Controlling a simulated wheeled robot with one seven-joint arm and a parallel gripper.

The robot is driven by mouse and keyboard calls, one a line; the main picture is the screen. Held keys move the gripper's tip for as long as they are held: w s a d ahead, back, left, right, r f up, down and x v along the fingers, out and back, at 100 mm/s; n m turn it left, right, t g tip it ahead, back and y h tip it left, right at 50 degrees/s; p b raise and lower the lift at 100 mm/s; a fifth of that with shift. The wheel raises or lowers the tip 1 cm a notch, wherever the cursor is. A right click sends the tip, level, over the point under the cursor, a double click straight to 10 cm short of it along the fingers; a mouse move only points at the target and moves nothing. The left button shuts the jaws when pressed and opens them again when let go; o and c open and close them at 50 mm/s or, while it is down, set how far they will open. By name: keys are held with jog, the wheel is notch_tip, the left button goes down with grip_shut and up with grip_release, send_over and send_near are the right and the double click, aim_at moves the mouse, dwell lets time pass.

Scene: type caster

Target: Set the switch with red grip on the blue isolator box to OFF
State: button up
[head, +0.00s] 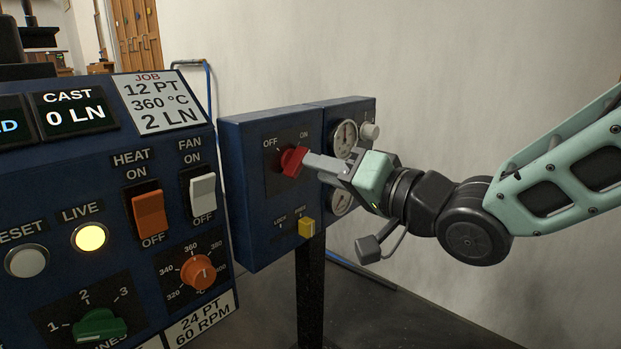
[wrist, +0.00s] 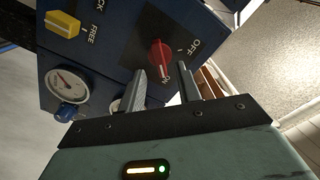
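The blue isolator box (head: 250,215) stands on a black post, its panel facing me. Its switch with red grip (head: 292,161) sits between the OFF and ON labels; in the wrist view the long red grip (wrist: 161,57) lies with one end close to ON. My gripper (head: 308,163) is at the switch, coming from the right. In the wrist view its two fingers (wrist: 160,75) are apart, one on each side of the grip's lower end, with gaps showing. Whether a fingertip touches the grip I cannot tell. In the head view the fingers hide part of the grip.
A yellow lock/free knob (head: 306,228) sits below the switch. The larger control panel (head: 60,180) stands at left. A pale wall is behind.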

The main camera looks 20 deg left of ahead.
aim_at(296, 162)
jog(key=shift+b+x, duration=0.4)
jog(key=shift+x, duration=1.3)
grip_shut()
jog(key=shift+s+f+n+b, duration=0.1)
jog(key=shift+n+b, duration=2.5)
jog(key=shift+n, duration=6.3)
